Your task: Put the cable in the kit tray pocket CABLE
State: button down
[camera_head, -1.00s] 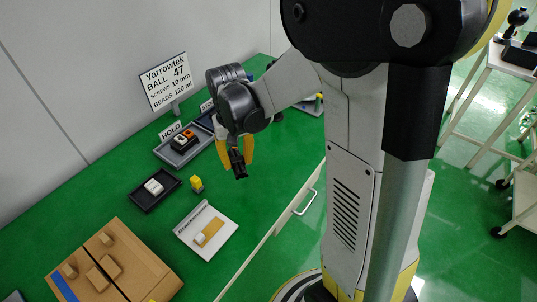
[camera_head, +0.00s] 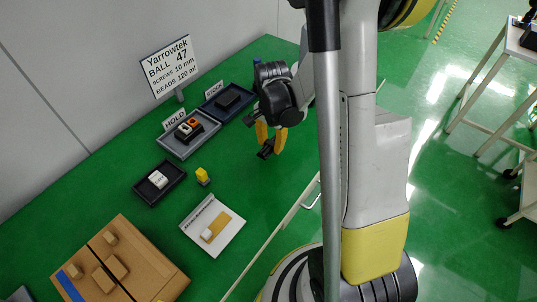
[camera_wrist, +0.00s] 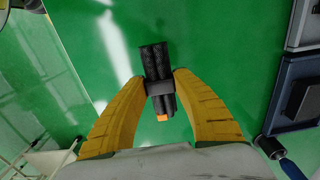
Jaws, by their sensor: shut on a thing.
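My gripper (camera_head: 271,139) is above the green table, right of the trays. In the wrist view its yellow fingers (camera_wrist: 162,87) are shut on a dark ribbed bundle with a grey band and an orange end, which looks like the cable (camera_wrist: 155,60). The cable also shows as a small dark piece (camera_head: 265,151) below the fingers in the head view. A brown tray (camera_head: 140,238) with several raised tan blocks and a blue strip lies at the lower left. It may be the kit tray, but I can read no CABLE label on it.
A grey HOLD tray (camera_head: 211,128) holds orange and dark items. Behind it is a dark blue tray (camera_head: 211,108) with a black item. A sign (camera_head: 170,65) stands behind.

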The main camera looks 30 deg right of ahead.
aim_at(269, 152)
jog(key=shift+w+a+f, duration=0.1)
jog(key=shift+w+f, duration=0.35)
jog(key=shift+w, duration=0.05)
notch_tip(269, 152, down, 4)
jog(key=shift+r+b, duration=0.1)
jog(key=shift+b, duration=1)
jog(key=shift+r, duration=0.1)
jog(key=c, duration=1.1)
grip_release()
jog(key=shift+o, duration=0.2)
